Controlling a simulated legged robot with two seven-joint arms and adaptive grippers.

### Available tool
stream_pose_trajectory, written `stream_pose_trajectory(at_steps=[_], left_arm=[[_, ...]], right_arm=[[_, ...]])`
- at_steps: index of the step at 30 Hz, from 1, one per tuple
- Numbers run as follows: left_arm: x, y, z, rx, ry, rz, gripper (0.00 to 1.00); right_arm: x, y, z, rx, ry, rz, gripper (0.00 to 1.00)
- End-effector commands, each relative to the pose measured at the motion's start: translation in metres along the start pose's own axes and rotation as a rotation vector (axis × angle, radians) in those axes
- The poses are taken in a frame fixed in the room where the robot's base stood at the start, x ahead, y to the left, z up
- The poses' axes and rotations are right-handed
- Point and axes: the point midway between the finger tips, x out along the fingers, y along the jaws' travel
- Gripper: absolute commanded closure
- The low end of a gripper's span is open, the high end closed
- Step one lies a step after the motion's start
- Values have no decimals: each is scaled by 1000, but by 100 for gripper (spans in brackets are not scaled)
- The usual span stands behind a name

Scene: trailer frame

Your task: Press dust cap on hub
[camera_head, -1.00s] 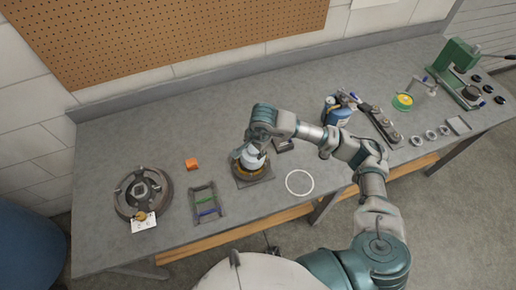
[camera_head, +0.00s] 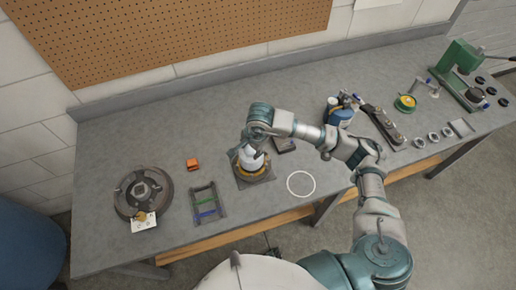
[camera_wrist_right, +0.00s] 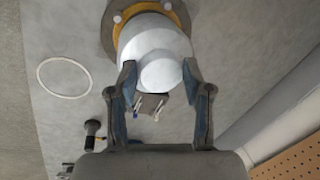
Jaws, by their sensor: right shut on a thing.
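My right gripper (camera_head: 250,160) is over the hub at the middle of the bench. In the right wrist view the gripper (camera_wrist_right: 160,78) has its two fingers on either side of a white-grey round cap (camera_wrist_right: 162,68) and is shut on it. The hub shows as a yellow-orange ring (camera_head: 241,172) on a dark square base (camera_head: 262,178); the ring also shows in the right wrist view (camera_wrist_right: 122,22). The cap is in line with the ring, and I cannot tell whether it is seated. My left gripper is not in view.
A brake drum (camera_head: 142,192) with a tag, an orange block (camera_head: 192,164) and a small rack (camera_head: 208,203) are to the left. A white ring (camera_head: 301,184) lies to the right. Blue bottles (camera_head: 338,113), tools and a green press (camera_head: 462,75) stand further right.

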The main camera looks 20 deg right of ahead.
Motion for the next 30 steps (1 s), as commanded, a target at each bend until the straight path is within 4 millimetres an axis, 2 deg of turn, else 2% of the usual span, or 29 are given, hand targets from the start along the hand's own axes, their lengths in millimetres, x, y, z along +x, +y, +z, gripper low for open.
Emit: stream_pose_trajectory(at_steps=[1,14,15,18,25,26,28,30], left_arm=[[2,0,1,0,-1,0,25],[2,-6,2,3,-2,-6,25],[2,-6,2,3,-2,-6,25],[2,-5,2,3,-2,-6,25],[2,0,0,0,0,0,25],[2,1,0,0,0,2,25],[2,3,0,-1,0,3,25],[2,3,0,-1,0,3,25]], right_arm=[[7,2,4,-3,-8,9,100],[6,6,-6,0,-9,7,100],[6,6,-7,1,-8,8,48],[6,6,-8,2,-7,8,23],[3,4,-7,2,-4,3,21],[3,4,-7,2,-4,3,19],[2,4,-7,2,-3,2,1],[2,4,-6,2,-2,1,0]])
